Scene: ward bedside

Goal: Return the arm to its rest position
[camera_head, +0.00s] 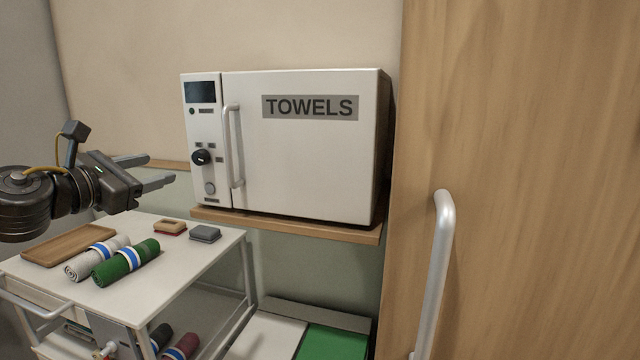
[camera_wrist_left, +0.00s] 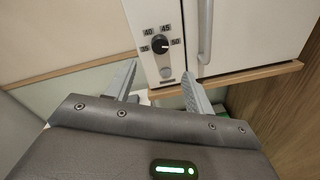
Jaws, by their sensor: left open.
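My left gripper (camera_head: 158,172) is open and empty. It hangs in the air above the back of the white cart, left of the towel cabinet, with a gap to the cabinet in the head view. In the left wrist view my left gripper (camera_wrist_left: 160,85) has its two fingers apart with nothing between them. Beyond the fingers are the white cabinet front and its black dial (camera_wrist_left: 160,46). My right gripper is not in view.
The white TOWELS cabinet (camera_head: 300,150), door shut, stands on a wooden shelf (camera_head: 300,227). A white cart (camera_head: 190,262) holds a wooden tray (camera_head: 68,245), a grey-white rolled towel (camera_head: 95,260), a green one (camera_head: 126,263) and small stacked pads (camera_head: 204,233). A wooden door (camera_head: 530,150) fills the right.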

